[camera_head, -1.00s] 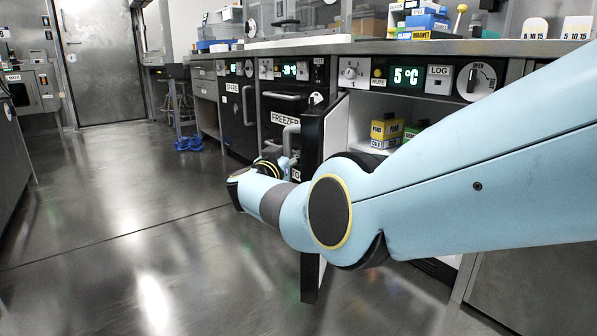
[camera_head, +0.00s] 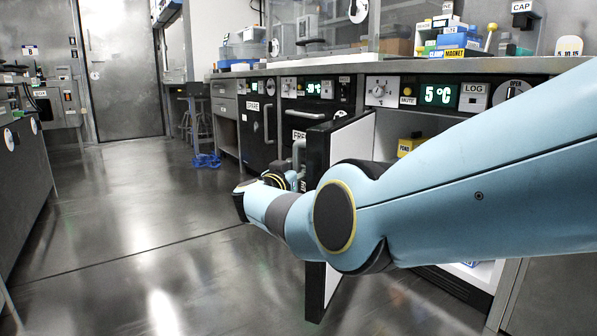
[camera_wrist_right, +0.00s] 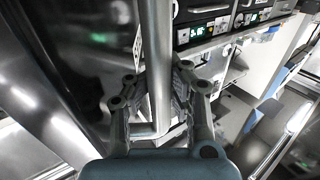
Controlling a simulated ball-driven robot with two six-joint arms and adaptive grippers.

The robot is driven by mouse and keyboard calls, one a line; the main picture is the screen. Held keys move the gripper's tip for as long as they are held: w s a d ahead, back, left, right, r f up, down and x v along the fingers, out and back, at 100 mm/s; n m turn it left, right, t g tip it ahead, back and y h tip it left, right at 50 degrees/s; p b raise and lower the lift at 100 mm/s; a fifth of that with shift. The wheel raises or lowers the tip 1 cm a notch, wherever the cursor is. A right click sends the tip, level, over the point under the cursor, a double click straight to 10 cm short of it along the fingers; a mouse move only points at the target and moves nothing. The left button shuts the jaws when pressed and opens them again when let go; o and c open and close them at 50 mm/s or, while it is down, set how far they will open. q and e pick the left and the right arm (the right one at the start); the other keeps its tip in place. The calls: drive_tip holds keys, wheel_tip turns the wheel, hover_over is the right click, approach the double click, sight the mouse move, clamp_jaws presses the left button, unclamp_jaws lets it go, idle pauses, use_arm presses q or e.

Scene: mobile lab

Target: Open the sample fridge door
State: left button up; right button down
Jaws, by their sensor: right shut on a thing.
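The sample fridge door (camera_head: 351,140) stands open, swung out from the counter front, with its white inner face and dark edge showing in the head view. The fridge's panel reads 5 °C (camera_head: 438,95). The door's metal bar handle (camera_wrist_right: 161,60) runs upright through the wrist view. My right gripper (camera_wrist_right: 155,88) is shut on this handle, one finger on each side. In the head view my blue right arm hides much of the door and the fridge opening; the gripper is mostly hidden behind the wrist. My left gripper is in neither view.
A freezer (camera_head: 302,118) and a spare unit (camera_head: 250,135) stand left of the fridge under the counter (camera_head: 400,66). A yellow box (camera_head: 409,146) shows inside the fridge. A stool (camera_head: 195,120) stands farther back. The floor (camera_head: 150,220) at left is clear.

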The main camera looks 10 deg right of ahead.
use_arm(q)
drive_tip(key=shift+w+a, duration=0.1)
use_arm(e)
drive_tip(key=shift+a+f, duration=0.5)
drive_tip(key=shift+a, duration=0.2)
drive_tip(key=c, duration=1.9)
unclamp_jaws()
drive_tip(key=o, duration=0.5)
drive_tip(key=shift+a+r, duration=0.15)
drive_tip(key=shift+a, duration=0.15)
drive_tip(key=shift+c, duration=0.2)
drive_tip(key=shift+o, duration=1.2)
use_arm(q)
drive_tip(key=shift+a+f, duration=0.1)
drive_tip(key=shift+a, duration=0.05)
use_arm(e)
drive_tip(key=shift+o, duration=0.2)
drive_tip(key=shift+d+r, duration=0.25)
drive_tip(key=shift+d, duration=0.05)
drive_tip(key=shift+d, duration=0.1)
